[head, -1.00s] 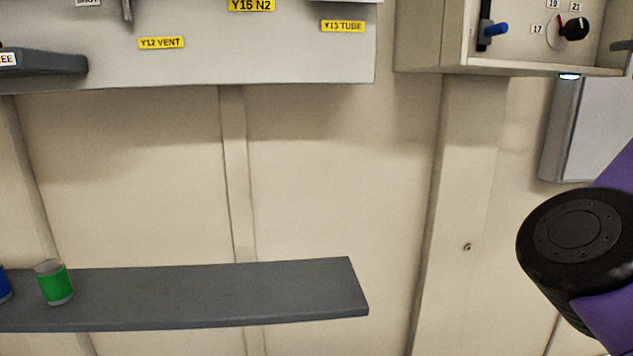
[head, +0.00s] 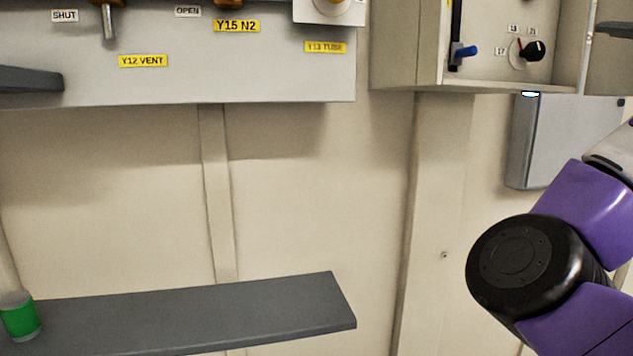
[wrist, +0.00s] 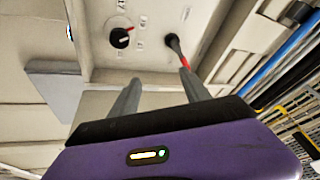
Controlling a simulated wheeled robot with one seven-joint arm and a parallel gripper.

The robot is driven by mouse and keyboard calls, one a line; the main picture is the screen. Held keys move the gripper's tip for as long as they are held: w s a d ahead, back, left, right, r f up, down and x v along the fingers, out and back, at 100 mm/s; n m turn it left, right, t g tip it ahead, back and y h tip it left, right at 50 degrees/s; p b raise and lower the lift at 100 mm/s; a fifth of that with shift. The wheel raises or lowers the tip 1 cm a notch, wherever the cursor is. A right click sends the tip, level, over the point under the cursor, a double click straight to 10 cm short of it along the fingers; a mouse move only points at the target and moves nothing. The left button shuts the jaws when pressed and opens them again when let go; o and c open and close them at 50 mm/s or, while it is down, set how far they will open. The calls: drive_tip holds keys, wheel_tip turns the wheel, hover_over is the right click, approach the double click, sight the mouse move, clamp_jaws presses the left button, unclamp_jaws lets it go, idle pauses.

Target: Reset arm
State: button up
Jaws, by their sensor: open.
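My gripper (wrist: 163,84) shows in the wrist view with its two grey fingers apart and nothing between them. The fingers point up at an open-fronted beige box with a dial (wrist: 121,38). A dark-ended lever with a red part (wrist: 181,55) is close to the right fingertip in the picture; I cannot tell if they touch. In the head view my purple arm with its black joint is at the right, and my gripper is out of frame. The beige box (head: 405,45) is at the top right there, with a blue-ended lever (head: 465,51) and a black knob (head: 532,50).
A grey panel (head: 180,88) with yellow labels, Y12 VENT, Y15 N2 and Y13 TUBE, hangs at the upper left. A grey shelf (head: 220,312) below holds a green-banded jar (head: 19,316). A grey box (head: 565,140) is on the wall behind my arm. Blue and black pipes (wrist: 285,65) run at the right.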

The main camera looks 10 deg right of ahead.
wheel_tip(320, 180, down, 18)
drive_tip(key=w+a+n+h, duration=0.1)
drive_tip(key=a+n+h, duration=0.1)
drive_tip(key=h, duration=0.6)
drive_tip(key=s+a+f+n+t+y, duration=0.1)
drive_tip(key=s+a+f+n+y, duration=0.2)
drive_tip(key=a+f+n, duration=0.55)
drive_tip(key=s+a+f+n+t+y, duration=0.1)
drive_tip(key=s+a+f+y, duration=0.15)
drive_tip(key=a+f, duration=0.75)
drive_tip(key=s+a+f+n+g+y, duration=0.1)
drive_tip(key=s+a+f+n+y, duration=0.2)
drive_tip(key=s+f, duration=0.6)
drive_tip(key=s+a+f+n+y, duration=0.2)
drive_tip(key=s+a+f+y, duration=0.15)
drive_tip(key=s+f, duration=0.45)
drive_tip(key=s+a+f+g, duration=0.3)
drive_tip(key=s+f, duration=0.3)
drive_tip(key=s, duration=0.2)
drive_tip(key=s+a+f+g+y, duration=0.1)
drive_tip(key=s+a+f+g, duration=0.2)
drive_tip(key=s+f, duration=0.4)
drive_tip(key=shift+s+a+f, duration=0.25)
drive_tip(key=shift+s+a, duration=0.4)
drive_tip(key=shift+s, duration=0.5)
